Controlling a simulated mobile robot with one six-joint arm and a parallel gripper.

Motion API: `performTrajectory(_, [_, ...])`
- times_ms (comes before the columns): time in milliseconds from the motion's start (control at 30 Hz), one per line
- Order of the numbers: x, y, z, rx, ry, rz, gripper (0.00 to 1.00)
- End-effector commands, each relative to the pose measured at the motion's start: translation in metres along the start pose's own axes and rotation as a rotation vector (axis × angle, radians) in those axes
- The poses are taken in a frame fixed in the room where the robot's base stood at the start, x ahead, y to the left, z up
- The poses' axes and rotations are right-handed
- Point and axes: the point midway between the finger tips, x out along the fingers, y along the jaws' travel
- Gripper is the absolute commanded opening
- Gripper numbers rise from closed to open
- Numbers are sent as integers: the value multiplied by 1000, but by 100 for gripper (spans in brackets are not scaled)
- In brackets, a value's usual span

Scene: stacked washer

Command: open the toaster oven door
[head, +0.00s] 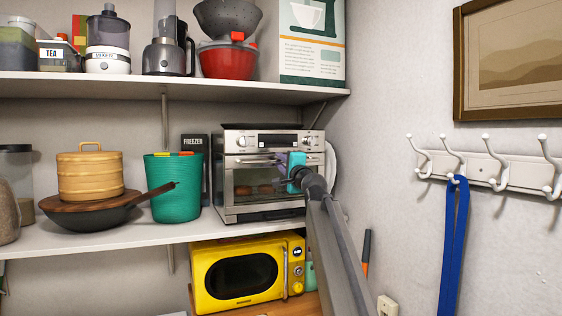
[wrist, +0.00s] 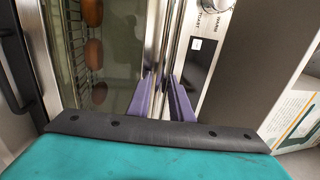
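The toaster oven (head: 262,140) stands on the middle shelf, with its steel front and dark glass door (head: 250,182) facing me. The door is shut. Its horizontal handle (head: 252,162) runs along the top of the door. My gripper (head: 281,160) is at the right part of this handle and hides some of the oven front. In the wrist view the purple fingers (wrist: 163,95) reach toward the oven, with the handle bar (wrist: 172,45) running between or just beyond their tips. I cannot tell whether they clamp it. Round brown items show behind the glass (wrist: 120,45).
A teal bin (head: 172,190) and a black freezer box (head: 194,155) stand left of the oven. A yellow microwave (head: 245,273) sits below. The upper shelf (head: 200,90) is above, and the right wall with hooks (head: 490,165) is close to my arm.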

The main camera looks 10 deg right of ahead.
Motion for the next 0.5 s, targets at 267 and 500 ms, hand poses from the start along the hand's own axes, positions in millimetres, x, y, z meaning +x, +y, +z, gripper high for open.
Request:
performTrajectory(267, [1, 0, 0, 0, 0, 0, 19])
performTrajectory(500, [1, 0, 0, 0, 0, 0, 0])
